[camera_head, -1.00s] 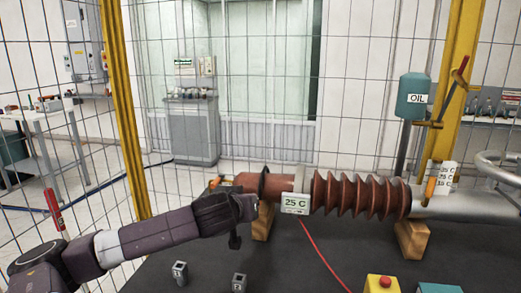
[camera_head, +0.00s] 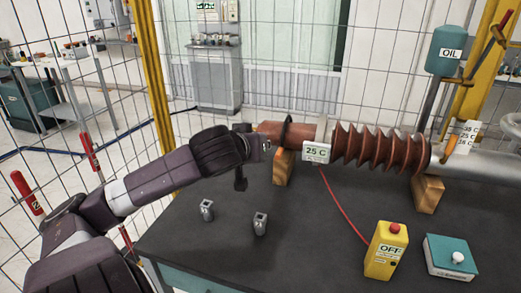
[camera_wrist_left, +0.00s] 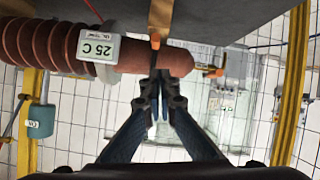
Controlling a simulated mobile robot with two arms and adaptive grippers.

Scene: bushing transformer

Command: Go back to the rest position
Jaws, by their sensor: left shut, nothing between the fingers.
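My left gripper (camera_wrist_left: 160,82) is shut and empty in the left wrist view, its fingertips close to the plain red-brown end of the bushing (camera_wrist_left: 45,45). I cannot tell whether they touch it. In the head view my left arm reaches in from the left, and the gripper is mostly hidden behind its dark wrist. The ribbed bushing (camera_head: 375,147) lies across wooden blocks on the dark table (camera_head: 300,240). A "25 C" tag (camera_head: 316,152) hangs on it and also shows in the left wrist view (camera_wrist_left: 98,46). My right gripper is not in view.
Two small metal sockets (camera_head: 207,210) (camera_head: 260,223), a yellow OFF box with a red button (camera_head: 386,252) and a teal box with a white button (camera_head: 450,257) stand on the table. A teal OIL container (camera_head: 452,50) is at the right. Wire fencing stands behind.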

